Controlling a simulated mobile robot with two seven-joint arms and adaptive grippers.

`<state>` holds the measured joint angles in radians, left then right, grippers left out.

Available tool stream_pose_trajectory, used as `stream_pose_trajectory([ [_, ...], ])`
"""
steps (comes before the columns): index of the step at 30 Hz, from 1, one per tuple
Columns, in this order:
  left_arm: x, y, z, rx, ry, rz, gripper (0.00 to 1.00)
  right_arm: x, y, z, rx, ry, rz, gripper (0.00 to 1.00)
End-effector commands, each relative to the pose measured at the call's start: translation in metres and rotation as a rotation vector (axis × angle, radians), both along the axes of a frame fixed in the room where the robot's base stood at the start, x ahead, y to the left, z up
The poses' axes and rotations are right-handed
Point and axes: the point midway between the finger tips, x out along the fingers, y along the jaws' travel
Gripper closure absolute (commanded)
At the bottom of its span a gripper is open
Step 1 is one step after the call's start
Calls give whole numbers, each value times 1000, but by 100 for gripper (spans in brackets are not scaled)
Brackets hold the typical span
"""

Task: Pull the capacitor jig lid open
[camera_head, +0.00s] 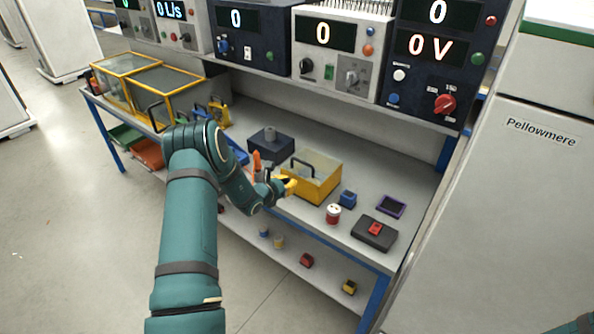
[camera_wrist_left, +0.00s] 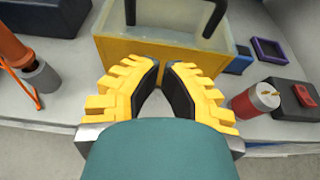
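The capacitor jig is a yellow box (camera_head: 318,190) with a clear lid (camera_head: 322,162) and a black handle (camera_head: 303,164). The lid looks closed. In the left wrist view the jig's yellow front (camera_wrist_left: 110,50) is just beyond my fingertips, and the handle (camera_wrist_left: 215,20) shows at the top edge, its bar partly cut off. My left gripper (camera_head: 288,184) is at the jig's front left, below the handle. In the wrist view this gripper (camera_wrist_left: 163,67) has a narrow gap between its yellow-backed fingers, with nothing held. My right gripper is out of view.
A red-and-white cylinder (camera_head: 333,213), a blue block (camera_head: 347,198), a purple-rimmed tray (camera_head: 390,206) and a black box with a red switch (camera_head: 374,233) stand right of the jig. An orange-handled tool (camera_head: 257,161) and a dark box (camera_head: 270,144) are left. Instruments hang above.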

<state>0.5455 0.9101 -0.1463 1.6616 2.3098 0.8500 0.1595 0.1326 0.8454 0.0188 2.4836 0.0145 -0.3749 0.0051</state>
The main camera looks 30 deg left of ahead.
Motion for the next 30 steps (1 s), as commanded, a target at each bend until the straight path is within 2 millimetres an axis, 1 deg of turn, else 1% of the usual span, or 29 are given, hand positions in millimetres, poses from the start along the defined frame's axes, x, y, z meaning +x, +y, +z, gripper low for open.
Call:
stream_pose_trajectory([
  [1, 10, -1, -4, 1, 0, -1, 100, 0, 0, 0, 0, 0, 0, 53],
  [4, 26, -3, -10, 1, 0, -3, 100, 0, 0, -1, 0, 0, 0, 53],
  [5, 30, -3, -6, 1, -2, -2, 100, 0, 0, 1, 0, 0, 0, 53],
  [6, 33, -3, 3, 1, -3, -2, 100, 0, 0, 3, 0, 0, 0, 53],
  [10, 41, -4, 16, 1, -1, -3, 100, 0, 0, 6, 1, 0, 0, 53],
  [15, 46, -4, 24, 1, 1, -3, 100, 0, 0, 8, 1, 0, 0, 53],
  [30, 46, -4, 28, 1, 10, -2, 100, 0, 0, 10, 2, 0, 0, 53],
])
